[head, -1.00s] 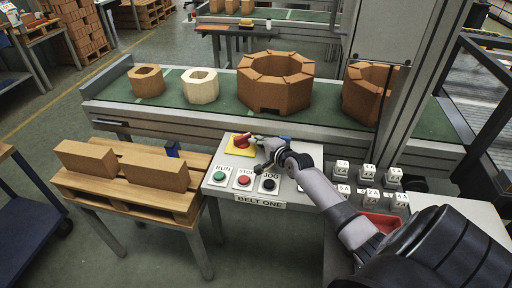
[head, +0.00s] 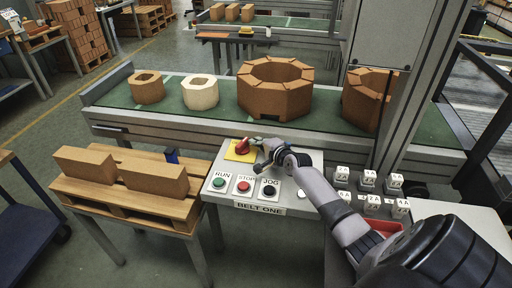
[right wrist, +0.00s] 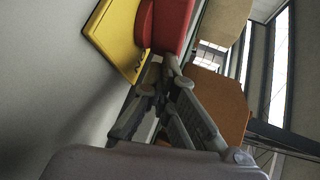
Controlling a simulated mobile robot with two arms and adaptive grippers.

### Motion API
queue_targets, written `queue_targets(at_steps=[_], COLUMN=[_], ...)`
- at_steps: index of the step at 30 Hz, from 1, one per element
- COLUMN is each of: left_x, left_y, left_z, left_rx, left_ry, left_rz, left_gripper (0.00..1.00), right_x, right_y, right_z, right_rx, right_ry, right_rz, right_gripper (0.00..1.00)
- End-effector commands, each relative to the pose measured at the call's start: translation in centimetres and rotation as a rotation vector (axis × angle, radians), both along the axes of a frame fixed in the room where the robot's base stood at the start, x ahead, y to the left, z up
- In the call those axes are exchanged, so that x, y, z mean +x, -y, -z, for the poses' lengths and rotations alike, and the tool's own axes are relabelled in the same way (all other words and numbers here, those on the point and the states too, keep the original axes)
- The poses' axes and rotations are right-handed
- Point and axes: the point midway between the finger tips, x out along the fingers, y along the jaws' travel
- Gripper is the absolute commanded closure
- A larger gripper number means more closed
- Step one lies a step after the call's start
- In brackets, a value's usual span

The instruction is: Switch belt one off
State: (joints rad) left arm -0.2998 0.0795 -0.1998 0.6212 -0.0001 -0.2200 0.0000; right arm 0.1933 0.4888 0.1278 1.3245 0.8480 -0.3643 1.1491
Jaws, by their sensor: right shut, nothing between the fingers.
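The belt one control panel (head: 285,213) carries a green RUN button (head: 219,184), a red STOP button (head: 243,187) and a black JOG button (head: 269,190). Behind them a red rotary switch (head: 242,146) sits on a yellow plate (head: 232,156). My right gripper (head: 257,144) is shut and empty, with its tips just right of the red switch. In the right wrist view the closed fingertips (right wrist: 172,66) are at the lower end of the red switch (right wrist: 170,25), on its yellow plate (right wrist: 112,32); I cannot tell whether they touch. My left gripper is out of view.
Behind the panel, a green conveyor belt (head: 170,107) carries a small brick ring, a pale ring and large brick octagons. A pallet table (head: 125,200) with two bricks stands left. Small lettered blocks (head: 372,190) and a red tray (head: 382,224) lie right, by a grey post.

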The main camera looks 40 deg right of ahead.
Motion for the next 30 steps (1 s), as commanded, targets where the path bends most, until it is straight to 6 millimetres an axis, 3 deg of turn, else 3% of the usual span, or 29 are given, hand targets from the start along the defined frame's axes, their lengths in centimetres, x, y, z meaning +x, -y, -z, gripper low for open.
queue_targets(at_steps=[8, 21, 30], left_x=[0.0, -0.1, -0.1], left_y=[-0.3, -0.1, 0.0], left_z=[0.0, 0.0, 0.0], left_rx=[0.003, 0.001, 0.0], left_ry=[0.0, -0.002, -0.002], left_rz=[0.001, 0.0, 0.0], left_gripper=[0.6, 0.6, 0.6], right_x=[-1.0, -9.0, -11.5], right_y=[-0.2, -0.7, -0.9], right_z=[-0.2, -2.7, -3.5], right_rx=[0.003, 0.0, 0.001], right_ry=[-0.001, -0.001, 0.0], right_rz=[-0.001, 0.0, 0.0], right_gripper=[1.0, 1.0, 1.0])
